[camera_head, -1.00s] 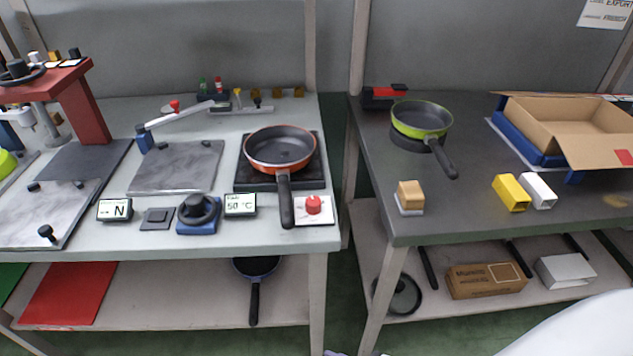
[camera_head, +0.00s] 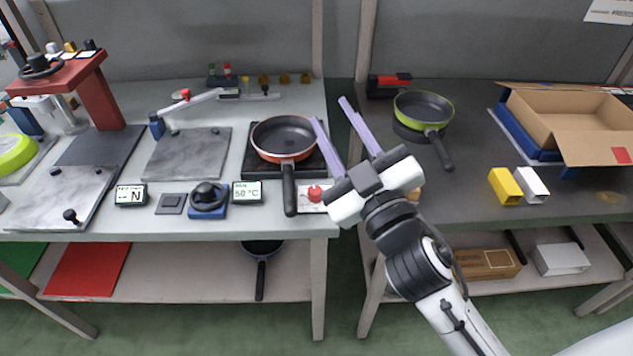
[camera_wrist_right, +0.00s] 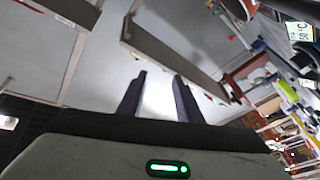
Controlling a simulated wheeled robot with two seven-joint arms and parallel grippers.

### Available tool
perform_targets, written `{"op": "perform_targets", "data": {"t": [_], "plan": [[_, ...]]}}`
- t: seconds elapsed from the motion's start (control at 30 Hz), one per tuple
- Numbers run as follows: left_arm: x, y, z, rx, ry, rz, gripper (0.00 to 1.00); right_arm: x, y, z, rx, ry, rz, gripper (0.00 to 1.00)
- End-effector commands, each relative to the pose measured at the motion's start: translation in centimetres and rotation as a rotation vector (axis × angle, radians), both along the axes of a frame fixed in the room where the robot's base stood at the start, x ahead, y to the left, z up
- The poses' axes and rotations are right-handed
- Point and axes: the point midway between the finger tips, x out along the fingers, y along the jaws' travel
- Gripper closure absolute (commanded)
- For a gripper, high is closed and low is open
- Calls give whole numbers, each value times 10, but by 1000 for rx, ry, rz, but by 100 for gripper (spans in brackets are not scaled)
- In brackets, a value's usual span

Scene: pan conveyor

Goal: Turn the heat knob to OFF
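The red heat knob (camera_head: 314,192) sits on a white plate (camera_head: 308,204) at the front right corner of the left table. Its pointer setting is too small to read. An orange pan (camera_head: 284,136) with a black handle rests on the black hot plate (camera_head: 252,174) behind it. My right gripper (camera_head: 332,122) is open and empty, its two lilac fingers raised above the gap between the tables, to the right of the pan and knob. In the right wrist view, the fingers (camera_wrist_right: 158,95) are apart with nothing between them. My left gripper is in no view.
A display reading about 50 °C (camera_head: 247,192) and a blue-based black handwheel (camera_head: 208,199) stand left of the knob. A green pan (camera_head: 423,108), a yellow block (camera_head: 504,187) and an open cardboard box (camera_head: 570,125) are on the right table. A gap separates the tables.

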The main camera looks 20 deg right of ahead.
Motion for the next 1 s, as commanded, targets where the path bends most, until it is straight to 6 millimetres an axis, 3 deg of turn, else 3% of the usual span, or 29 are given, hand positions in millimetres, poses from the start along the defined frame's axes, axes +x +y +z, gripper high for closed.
{"op": "perform_targets", "data": {"t": [0.03,0.1,0.2,0.27,0.33,0.4,0.47,0.57,0.6,0.7,0.8,0.9,1.0], "plan": [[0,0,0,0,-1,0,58,0,24,37,-73,-139,70,68],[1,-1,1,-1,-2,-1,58,-10,65,79,-194,-331,192,68],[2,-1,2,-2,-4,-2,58,-39,133,113,-419,-572,396,68],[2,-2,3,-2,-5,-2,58,-58,171,113,-576,-681,529,68],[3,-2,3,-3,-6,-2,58,-77,209,96,-779,-768,685,68],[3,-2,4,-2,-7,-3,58,-88,234,64,-1000,-806,838,68],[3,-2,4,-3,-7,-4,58,-90,243,29,-1203,-795,961,68],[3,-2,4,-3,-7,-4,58,-75,228,-32,-1552,-676,1131,68],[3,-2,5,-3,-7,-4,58,-64,213,-53,-1686,-594,1183,68],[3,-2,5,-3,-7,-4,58,-33,159,-87,-1980,-329,1255,68],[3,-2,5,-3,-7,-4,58,-9,102,-98,-2181,-41,1261,68],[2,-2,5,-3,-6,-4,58,4,56,-95,-2291,199,1234,68],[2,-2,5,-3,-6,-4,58,10,28,-90,-2341,350,1207,68]]}}
